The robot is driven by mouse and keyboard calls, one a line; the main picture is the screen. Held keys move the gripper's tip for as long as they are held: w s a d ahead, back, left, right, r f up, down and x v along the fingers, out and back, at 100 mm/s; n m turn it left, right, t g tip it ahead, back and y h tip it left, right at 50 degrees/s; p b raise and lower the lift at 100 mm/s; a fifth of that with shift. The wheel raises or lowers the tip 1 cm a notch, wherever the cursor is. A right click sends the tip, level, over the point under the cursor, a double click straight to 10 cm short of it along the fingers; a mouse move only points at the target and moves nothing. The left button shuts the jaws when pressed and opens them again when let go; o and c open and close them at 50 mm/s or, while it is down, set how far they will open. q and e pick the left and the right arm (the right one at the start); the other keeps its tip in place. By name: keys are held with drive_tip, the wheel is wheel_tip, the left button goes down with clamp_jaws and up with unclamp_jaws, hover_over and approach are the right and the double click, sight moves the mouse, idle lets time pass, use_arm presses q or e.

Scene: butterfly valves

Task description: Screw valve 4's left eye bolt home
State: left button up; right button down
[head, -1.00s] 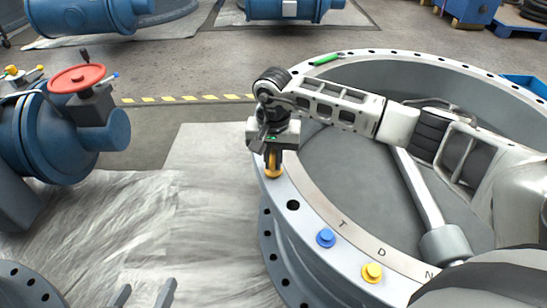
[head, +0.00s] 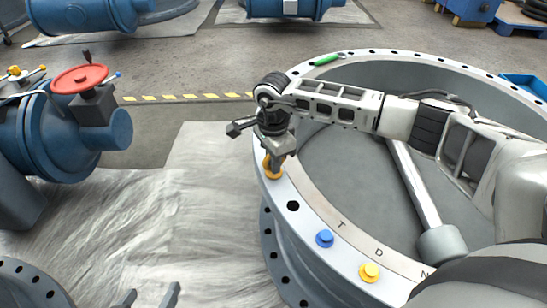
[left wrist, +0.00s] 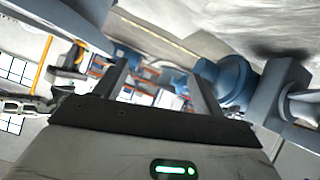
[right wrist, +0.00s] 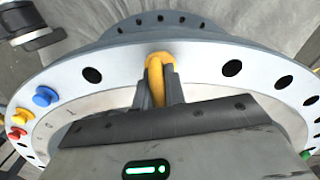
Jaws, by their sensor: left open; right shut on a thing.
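A yellow-orange eye bolt (head: 271,171) stands upright at the left side of the pale flange of a large grey valve (head: 332,239). My right gripper (head: 273,162) is above it with its fingers around its ring. In the right wrist view the fingers (right wrist: 158,82) are shut on the eye bolt (right wrist: 156,66), one on each side. The bolt's base meets the flange; its thread is hidden. My left gripper (head: 150,298) shows only its two fingertips at the bottom edge of the head view. They are apart and empty, also in the left wrist view (left wrist: 160,85).
The flange has open bolt holes, a blue plug (head: 324,238), a yellow plug (head: 369,272) and a green item (head: 326,59). A blue valve with a red handwheel (head: 80,78) stands at left. Sheet-covered floor (head: 190,215) between them is clear.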

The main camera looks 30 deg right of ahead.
drive_tip(key=m+p, duration=0.1)
drive_tip(key=m, duration=0.3)
drive_tip(key=shift+r+m, duration=0.1)
drive_tip(key=shift+m, duration=0.3)
drive_tip(key=shift+m+p, duration=0.5)
drive_tip(key=shift+m, duration=0.8)
drive_tip(key=shift+m+p, duration=0.35)
drive_tip(key=shift+m, duration=0.15)
drive_tip(key=m+p, duration=0.1)
drive_tip(key=m, duration=0.1)
drive_tip(key=shift+w+m, duration=0.1)
drive_tip(key=shift+m, duration=0.3)
drive_tip(key=m+p, duration=0.1)
drive_tip(key=m, duration=0.2)
drive_tip(key=shift+p, duration=0.35)
drive_tip(key=m+p, duration=0.1)
drive_tip(key=m, duration=0.2)
drive_tip(key=shift+m, duration=0.3)
use_arm(q)
drive_tip(key=s+a+r+t+y+p, duration=0.1)
drive_tip(key=a+r, duration=0.2)
drive_tip(key=r, duration=0.6)
drive_tip(key=shift+s+r+n, duration=0.15)
drive_tip(key=shift+r+n, duration=0.05)
drive_tip(key=shift+n, duration=0.1)
use_arm(e)
drive_tip(key=shift+d+m, duration=0.1)
drive_tip(key=shift+m, duration=0.9)
